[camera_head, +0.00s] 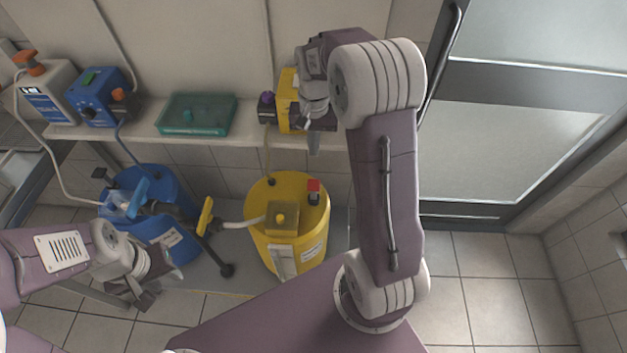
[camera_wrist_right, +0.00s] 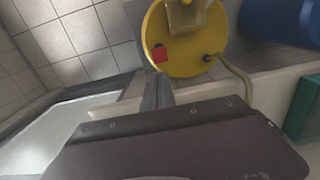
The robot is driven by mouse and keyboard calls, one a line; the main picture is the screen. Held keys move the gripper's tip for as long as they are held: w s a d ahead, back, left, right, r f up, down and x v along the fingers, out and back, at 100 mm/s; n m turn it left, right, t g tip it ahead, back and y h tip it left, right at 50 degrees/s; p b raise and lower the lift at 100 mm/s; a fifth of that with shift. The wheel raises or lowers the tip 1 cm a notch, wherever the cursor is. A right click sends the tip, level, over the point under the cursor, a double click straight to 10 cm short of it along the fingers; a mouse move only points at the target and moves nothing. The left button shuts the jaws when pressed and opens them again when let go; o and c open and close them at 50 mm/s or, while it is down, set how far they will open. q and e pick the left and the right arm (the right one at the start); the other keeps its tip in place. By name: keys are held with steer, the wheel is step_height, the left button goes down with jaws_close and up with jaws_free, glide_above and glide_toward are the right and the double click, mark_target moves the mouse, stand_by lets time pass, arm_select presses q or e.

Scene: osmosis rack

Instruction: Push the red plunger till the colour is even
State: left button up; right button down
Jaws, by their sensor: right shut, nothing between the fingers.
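The red plunger (camera_head: 314,186) is a small red block on a dark stem, on the right of the top of the yellow drum (camera_head: 256,235). In the right wrist view the red plunger (camera_wrist_right: 160,55) sits near the rim of the yellow drum (camera_wrist_right: 190,50). My right gripper (camera_head: 314,143) is shut and empty, fingers pointing down, above and behind the plunger and apart from it. Its fingertips also show in the right wrist view (camera_wrist_right: 158,88). My left gripper (camera_head: 146,296) hangs low in front of the blue drum; its jaws are unclear. No colour mixing is visible.
A blue drum (camera_head: 165,238) with a pump stands left of the yellow one. A yellow-handled valve (camera_head: 206,217) sits between them. The shelf holds a teal tray (camera_head: 197,116), a blue box (camera_head: 97,100) and a yellow box (camera_head: 289,103) close to my right arm. Tiled floor at right is clear.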

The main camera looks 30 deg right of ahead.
mark_target(314, 184)
step_height(314, 184, down, 14)
stand_by(0.6)
step_height(314, 184, down, 5)
steer(key=b, duration=0.3)
steer(key=shift+f, duration=0.1)
steer(key=shift+s, duration=0.2)
